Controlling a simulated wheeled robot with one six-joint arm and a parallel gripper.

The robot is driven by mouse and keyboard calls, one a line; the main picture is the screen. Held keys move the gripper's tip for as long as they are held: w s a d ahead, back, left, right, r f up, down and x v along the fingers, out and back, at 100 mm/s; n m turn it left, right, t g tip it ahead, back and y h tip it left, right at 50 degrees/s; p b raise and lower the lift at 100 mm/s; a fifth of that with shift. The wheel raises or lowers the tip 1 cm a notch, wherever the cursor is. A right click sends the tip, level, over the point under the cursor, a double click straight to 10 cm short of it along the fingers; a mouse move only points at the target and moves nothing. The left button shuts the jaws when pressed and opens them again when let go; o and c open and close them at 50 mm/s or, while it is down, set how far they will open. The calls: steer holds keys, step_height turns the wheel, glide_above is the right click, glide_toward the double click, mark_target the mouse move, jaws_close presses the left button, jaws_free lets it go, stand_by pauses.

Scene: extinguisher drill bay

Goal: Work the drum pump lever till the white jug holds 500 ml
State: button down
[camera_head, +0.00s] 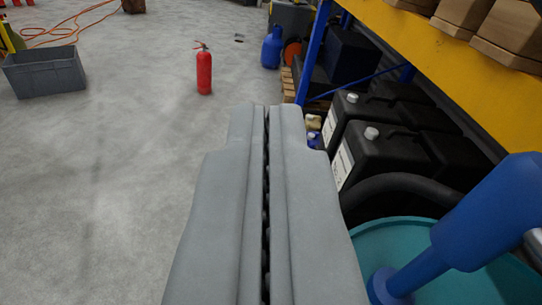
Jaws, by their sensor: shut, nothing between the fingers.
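My gripper (266,112) reaches forward through the middle of the picture, its two grey fingers shut with nothing between them. A teal drum (372,241) stands at the lower right, cut off by the picture's edge. A blue pump part (478,225) rises at a slant over the drum top, to the right of my gripper and apart from it. A bare metal piece shows at the right edge beside it; I cannot tell whether it is the lever. No white jug shows in this view.
A black hose (395,182) curves behind the drum. Black canisters (385,145) stand under a shelf with a yellow beam (455,60) and blue posts. A red extinguisher (204,72) stands on open grey floor; a grey crate (45,72) is at the far left.

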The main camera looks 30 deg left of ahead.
steer(key=v, duration=0.7)
steer(key=shift+s+r, duration=0.15)
steer(key=shift+s, duration=0.15)
stand_by(1.7)
steer(key=w+d+r+m, duration=0.1)
steer(key=d+r+m, duration=0.1)
steer(key=r, duration=0.6)
steer(key=w+d+r+m, duration=0.2)
steer(key=r+m, duration=0.1)
steer(key=r, duration=0.5)
steer(key=shift+w+d+m+g, duration=0.25)
steer(key=shift+d+m+g, duration=0.05)
steer(key=w+a+f, duration=0.4)
steer(key=w+a, duration=0.3)
steer(key=w, duration=0.1)
steer(key=shift+a, duration=0.2)
steer(key=shift+f, duration=0.1)
